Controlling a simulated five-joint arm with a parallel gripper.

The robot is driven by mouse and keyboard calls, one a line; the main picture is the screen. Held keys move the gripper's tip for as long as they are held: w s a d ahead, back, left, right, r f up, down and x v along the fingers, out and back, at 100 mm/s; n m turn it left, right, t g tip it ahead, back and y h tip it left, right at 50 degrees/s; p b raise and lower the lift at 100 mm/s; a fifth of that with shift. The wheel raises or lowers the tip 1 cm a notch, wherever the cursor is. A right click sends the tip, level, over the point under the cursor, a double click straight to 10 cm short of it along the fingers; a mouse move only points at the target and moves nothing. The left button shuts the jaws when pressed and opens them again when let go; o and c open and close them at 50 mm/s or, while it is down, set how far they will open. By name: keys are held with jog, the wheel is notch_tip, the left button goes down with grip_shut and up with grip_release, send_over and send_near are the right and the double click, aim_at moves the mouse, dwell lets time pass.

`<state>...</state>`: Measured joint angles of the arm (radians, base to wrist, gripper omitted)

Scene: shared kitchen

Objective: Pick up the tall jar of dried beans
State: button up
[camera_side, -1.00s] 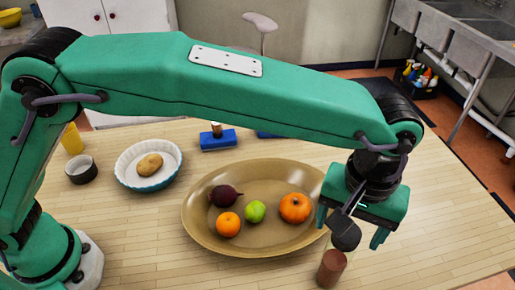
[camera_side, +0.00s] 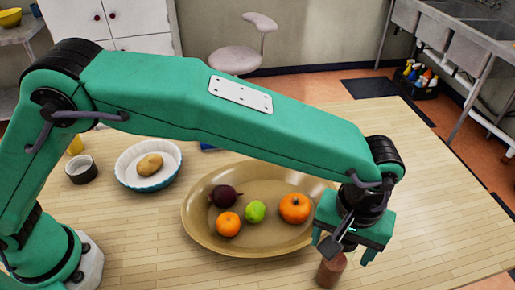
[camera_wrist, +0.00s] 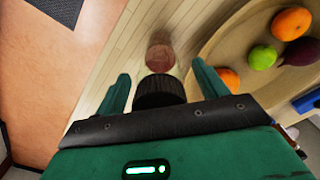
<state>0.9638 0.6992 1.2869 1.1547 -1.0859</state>
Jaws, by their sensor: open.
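The tall jar (camera_side: 330,271) stands at the front edge of the side view, right of centre. Its clear body shows reddish-brown contents low down; its top is hidden behind my gripper. In the wrist view the black ribbed lid (camera_wrist: 160,92) is nearest, with the brown contents (camera_wrist: 160,56) beyond it. My gripper (camera_side: 343,251) is open and low over the jar. In the wrist view the green fingers of my gripper (camera_wrist: 161,70) are on either side of the lid, with a gap showing on each side.
A wide tan platter (camera_side: 195,226) with fruit and vegetables lies close left of the jar. A white-and-blue dish (camera_side: 130,180) holding a potato and a small dark bowl (camera_side: 81,169) stand farther left. The table (camera_side: 450,215) is clear on the right.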

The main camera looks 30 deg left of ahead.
dwell(0.3)
grip_shut()
jog(key=shift+r, duration=0.15)
jog(key=shift+r, duration=4.95)
